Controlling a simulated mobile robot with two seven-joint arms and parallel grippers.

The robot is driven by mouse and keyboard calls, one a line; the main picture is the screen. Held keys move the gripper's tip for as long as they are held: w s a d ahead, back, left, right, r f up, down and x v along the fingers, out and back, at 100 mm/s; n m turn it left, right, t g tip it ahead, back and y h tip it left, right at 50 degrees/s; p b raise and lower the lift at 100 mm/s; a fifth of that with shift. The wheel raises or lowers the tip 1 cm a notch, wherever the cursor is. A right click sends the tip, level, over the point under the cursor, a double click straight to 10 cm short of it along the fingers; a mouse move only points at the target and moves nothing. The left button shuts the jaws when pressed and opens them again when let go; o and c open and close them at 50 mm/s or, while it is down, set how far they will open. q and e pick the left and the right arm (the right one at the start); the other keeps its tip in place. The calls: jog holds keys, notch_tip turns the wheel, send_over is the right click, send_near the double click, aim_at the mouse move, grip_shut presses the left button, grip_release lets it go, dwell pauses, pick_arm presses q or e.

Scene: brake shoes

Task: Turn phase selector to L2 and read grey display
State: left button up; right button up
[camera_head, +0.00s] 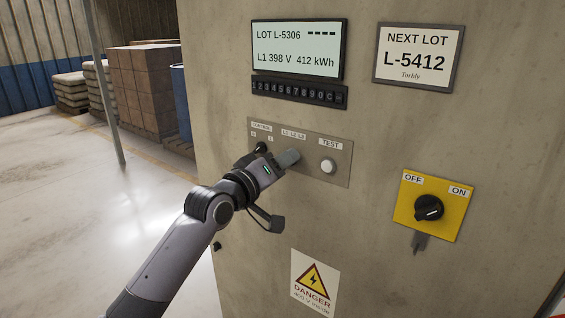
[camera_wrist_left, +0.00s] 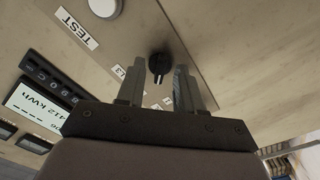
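The phase selector is a small black knob (camera_wrist_left: 159,65) with a pale mark on its lower edge in the wrist view; my gripper hides it in the head view. Its label (camera_head: 293,133) reads L1 L2 L3. My left gripper (camera_head: 290,157) is in front of the control panel. Its two fingers (camera_wrist_left: 157,70) are apart, with the knob showing between their tips and no clear contact. The grey display (camera_head: 297,48) reads "LOT L-5306 ----" and "L1 398 V 412 kWh". My right gripper is in neither view.
A keypad (camera_head: 298,92) sits below the display. A black CONTROL knob (camera_head: 261,148) is left of my fingers, and a white TEST button (camera_head: 328,166) is right. A yellow OFF/ON switch (camera_head: 429,208) and a NEXT LOT L-5412 sign (camera_head: 418,56) are further right.

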pick_arm(q)
jog(key=shift+w+d, duration=0.1)
grip_shut()
jog(key=shift+m, duration=0.3)
jog(key=shift+m+p, duration=0.85)
jog(key=shift+m, duration=3.25)
